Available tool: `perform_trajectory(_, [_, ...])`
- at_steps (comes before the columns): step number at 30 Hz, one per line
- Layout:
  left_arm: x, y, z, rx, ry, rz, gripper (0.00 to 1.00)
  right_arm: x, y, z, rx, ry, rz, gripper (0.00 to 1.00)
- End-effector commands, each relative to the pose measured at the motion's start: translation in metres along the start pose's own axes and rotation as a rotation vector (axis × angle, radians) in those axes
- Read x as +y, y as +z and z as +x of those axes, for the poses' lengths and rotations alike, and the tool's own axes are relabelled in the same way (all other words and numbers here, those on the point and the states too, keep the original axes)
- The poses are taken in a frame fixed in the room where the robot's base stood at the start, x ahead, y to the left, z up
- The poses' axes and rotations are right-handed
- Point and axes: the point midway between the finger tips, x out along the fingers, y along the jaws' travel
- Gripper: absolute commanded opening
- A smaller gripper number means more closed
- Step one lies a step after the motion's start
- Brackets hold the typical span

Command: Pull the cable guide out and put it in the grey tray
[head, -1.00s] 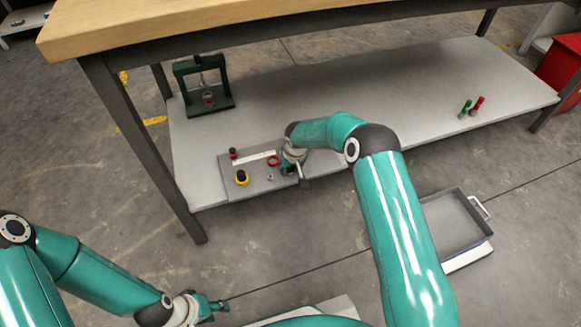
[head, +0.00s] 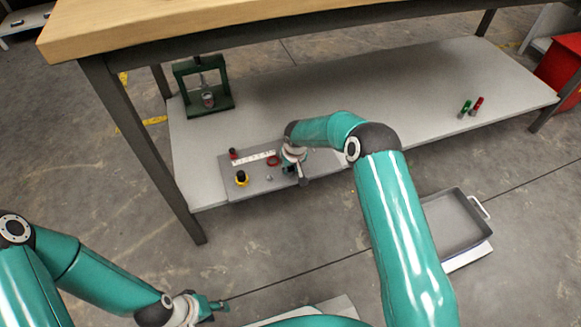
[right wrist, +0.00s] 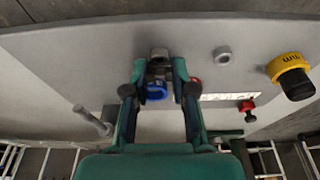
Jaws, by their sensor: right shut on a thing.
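My right gripper (right wrist: 160,75) reaches down onto the right part of a grey panel (head: 262,187) on the low shelf. Its fingers are closed on a small grey piece with a blue ring (right wrist: 155,92), which I take for the cable guide. The piece is at the panel; I cannot tell whether it is still seated. In the head view the wrist largely hides it. The grey tray (head: 452,222), with a light handle, is on the right beyond the shelf's front edge and looks empty. My left gripper (head: 213,306) is low on the left, away from the panel; its jaw opening is unclear.
The panel also carries a yellow-ringed black knob (head: 242,178), a red button (head: 233,153), a red ring (head: 273,160), a small grey cylinder (right wrist: 222,55) and a metal rod (right wrist: 92,120). A green frame (head: 204,85) stands behind. The tabletop (head: 180,22) overhangs the shelf.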

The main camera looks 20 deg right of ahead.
Motion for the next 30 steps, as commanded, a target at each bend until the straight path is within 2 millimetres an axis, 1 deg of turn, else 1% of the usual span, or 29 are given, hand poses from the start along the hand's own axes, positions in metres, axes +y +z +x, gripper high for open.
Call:
perform_trajectory(8, [0.001,0.0,-0.002,0.0,0.0,0.0,0.4,0.0,-0.001,-0.004,0.0,0.001,0.0,0.0])
perform_trajectory(30, [0.005,0.0,-0.014,0.0,0.0,0.0,0.4,0.0,-0.009,-0.033,0.0,0.0,0.0,0.0])
